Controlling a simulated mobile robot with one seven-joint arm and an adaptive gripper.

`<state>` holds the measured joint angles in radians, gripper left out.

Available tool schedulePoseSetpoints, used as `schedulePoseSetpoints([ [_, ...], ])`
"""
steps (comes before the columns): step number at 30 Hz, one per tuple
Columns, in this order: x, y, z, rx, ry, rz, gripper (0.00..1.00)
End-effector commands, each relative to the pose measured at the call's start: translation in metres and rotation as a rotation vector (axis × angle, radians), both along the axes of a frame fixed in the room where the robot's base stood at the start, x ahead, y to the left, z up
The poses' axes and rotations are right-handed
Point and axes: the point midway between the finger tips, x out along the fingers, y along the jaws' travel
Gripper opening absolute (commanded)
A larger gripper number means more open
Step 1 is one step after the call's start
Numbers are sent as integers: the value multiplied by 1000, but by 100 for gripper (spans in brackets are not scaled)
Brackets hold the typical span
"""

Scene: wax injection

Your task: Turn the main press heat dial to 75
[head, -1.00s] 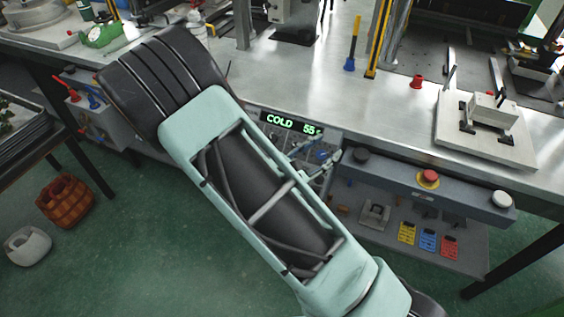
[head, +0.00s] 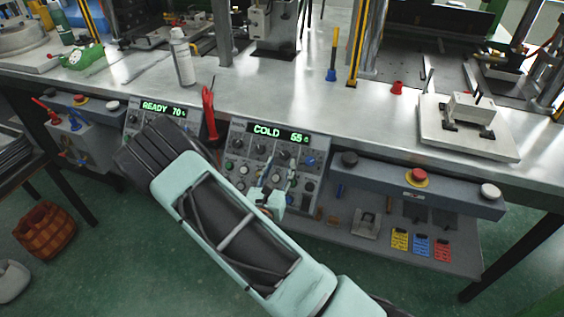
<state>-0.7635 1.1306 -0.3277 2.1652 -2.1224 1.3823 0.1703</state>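Two control panels hang under the table's front edge. The right panel (head: 262,149) has a green display (head: 279,133) reading COLD 55, with dark knobs and a blue knob (head: 309,160). The left panel (head: 134,124) has a display (head: 163,108) reading READY 70; my arm hides much of its lower part. I cannot read labels that tell which dial is the main press heat. My gripper (head: 272,192) is in front of the right panel's lower middle, partly hidden by my arm. I cannot tell whether it touches a knob or how its fingers stand.
To the right, a grey box carries a red button (head: 417,178) and a white button (head: 489,191). Yellow, blue and red cards (head: 421,247) are on the shelf below. The front of the tabletop is mostly clear.

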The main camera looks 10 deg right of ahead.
Motion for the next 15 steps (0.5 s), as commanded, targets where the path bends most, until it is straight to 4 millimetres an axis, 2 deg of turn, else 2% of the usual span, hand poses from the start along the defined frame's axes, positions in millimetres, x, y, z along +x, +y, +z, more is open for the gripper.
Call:
schedulePoseSetpoints([
  [6, 19, -9, 0, 0, 1, -1, 39],
  [15, 22, -10, 0, 0, 1, 0, 39],
])
